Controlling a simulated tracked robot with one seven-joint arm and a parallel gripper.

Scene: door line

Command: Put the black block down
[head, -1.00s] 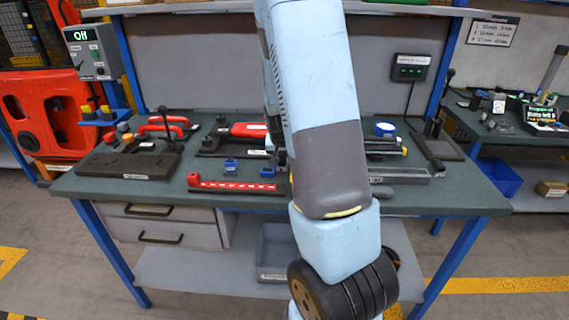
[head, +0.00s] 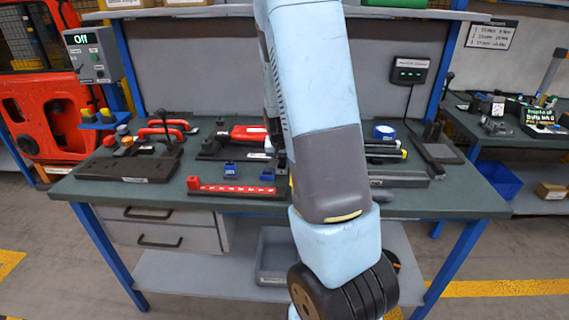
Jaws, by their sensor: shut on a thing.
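I cannot make out the black block; my arm covers the middle of the bench and may hide it. My gripper is not seen either; only my arm's links show, rising through the middle of the view and out at the top. The green-grey bench top (head: 115,190) is in front of me. Two small blue blocks stand on it, one (head: 230,170) left of my arm and one (head: 267,175) close to the arm's edge.
A red strip (head: 235,189) lies near the bench's front edge. A dark fixture (head: 130,166) with red-handled tools behind it is at left. A grey bar (head: 400,180) and a dark stand (head: 437,150) are at right. Bare bench shows at the front left.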

